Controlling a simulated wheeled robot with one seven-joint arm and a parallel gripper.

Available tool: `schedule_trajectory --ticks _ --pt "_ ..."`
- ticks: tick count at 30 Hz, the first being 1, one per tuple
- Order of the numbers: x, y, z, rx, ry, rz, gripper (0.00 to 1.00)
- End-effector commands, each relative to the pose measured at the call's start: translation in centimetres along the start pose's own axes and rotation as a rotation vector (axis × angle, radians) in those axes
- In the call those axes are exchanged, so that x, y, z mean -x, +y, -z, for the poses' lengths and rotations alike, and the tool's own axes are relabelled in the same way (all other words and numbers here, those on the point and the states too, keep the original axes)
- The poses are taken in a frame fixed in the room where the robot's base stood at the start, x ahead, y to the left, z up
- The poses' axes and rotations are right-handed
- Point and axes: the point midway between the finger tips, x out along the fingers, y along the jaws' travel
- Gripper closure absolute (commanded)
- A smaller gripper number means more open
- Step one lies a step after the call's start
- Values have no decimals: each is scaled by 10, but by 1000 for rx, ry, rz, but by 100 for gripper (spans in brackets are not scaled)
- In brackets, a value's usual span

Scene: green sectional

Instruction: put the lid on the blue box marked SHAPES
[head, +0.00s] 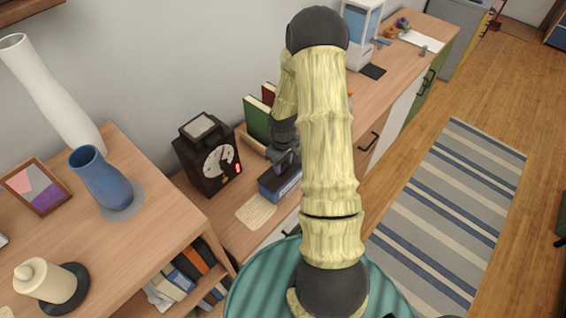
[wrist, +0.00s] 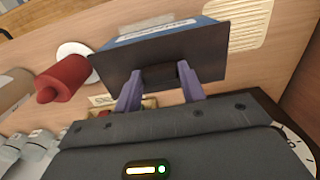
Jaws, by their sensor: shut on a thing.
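The blue box (head: 281,186) stands on the wooden counter in the head view, partly behind my arm. Its blue side with a white label shows in the wrist view (wrist: 168,31), the lettering too small to read. A flat dark lid (wrist: 125,68) covers the side of the box facing the wrist camera and looks roughly lined up with it. My gripper (wrist: 160,86) is shut on the lid's small dark handle, one finger on each side. In the head view my gripper (head: 284,160) is right above the box. I cannot tell whether the lid fully touches the rim.
A black scale with a dial (head: 210,160) stands close left of the box. A beige slatted mat (head: 256,212) lies in front of it. Green and red books (head: 257,118) stand behind. A red cylinder (wrist: 62,80) shows left in the wrist view.

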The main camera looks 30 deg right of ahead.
Motion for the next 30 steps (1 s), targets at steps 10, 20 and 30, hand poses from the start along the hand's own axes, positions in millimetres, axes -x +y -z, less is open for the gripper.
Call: schedule_trajectory --ticks 10,20,30 --pt "-1 0 0 0 0 0 82" --pt "-6 0 0 0 1 0 82" --pt "-6 0 0 0 1 0 82"
